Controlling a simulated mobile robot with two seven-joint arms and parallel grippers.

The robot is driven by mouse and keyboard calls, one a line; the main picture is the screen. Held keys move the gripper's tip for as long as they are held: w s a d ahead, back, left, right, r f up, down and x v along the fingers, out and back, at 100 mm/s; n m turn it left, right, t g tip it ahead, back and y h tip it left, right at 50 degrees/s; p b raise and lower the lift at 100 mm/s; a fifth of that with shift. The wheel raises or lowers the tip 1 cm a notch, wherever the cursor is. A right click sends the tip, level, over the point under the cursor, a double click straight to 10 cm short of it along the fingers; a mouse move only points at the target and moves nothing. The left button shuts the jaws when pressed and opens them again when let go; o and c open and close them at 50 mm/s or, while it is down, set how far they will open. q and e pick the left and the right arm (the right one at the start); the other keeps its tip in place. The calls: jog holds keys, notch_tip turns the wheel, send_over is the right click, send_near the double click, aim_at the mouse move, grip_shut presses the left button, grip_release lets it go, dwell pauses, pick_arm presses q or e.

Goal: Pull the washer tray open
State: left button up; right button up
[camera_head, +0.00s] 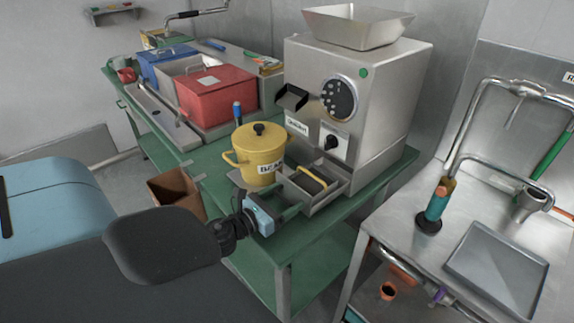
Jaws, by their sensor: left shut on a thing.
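The bean grinder (362,105) is a tall steel box with a hopper on top, standing on a green bench. A shallow metal tray (325,198) sticks out from its base, with a yellow bar (306,177) across it; I take this as the washer tray. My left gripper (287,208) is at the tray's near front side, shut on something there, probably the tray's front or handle. The fingertips and the exact contact are too small to make out. My right gripper is not in view.
A yellow lidded bean pot (259,157) stands close beside the tray, left of it. Red (215,97) and blue (166,65) bins stand further back. A brown box (175,193) is beside the bench. The steel sink counter (420,235) at right holds a grey flat tray (497,268).

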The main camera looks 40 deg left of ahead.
pick_arm(q)
jog(key=o, duration=1.2)
jog(key=shift+o, duration=0.3)
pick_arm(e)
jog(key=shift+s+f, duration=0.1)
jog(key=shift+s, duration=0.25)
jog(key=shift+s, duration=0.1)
pick_arm(q)
jog(key=shift+s, duration=0.1)
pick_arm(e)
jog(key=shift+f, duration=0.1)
pick_arm(q)
jog(key=shift+s+f, duration=0.1)
jog(key=shift+s, duration=0.2)
jog(key=s, duration=0.2)
jog(key=s+b, duration=0.1)
jog(key=s, duration=0.3)
jog(key=shift+a+b, duration=0.25)
jog(key=shift+b, duration=0.15)
jog(key=shift+s, duration=0.5)
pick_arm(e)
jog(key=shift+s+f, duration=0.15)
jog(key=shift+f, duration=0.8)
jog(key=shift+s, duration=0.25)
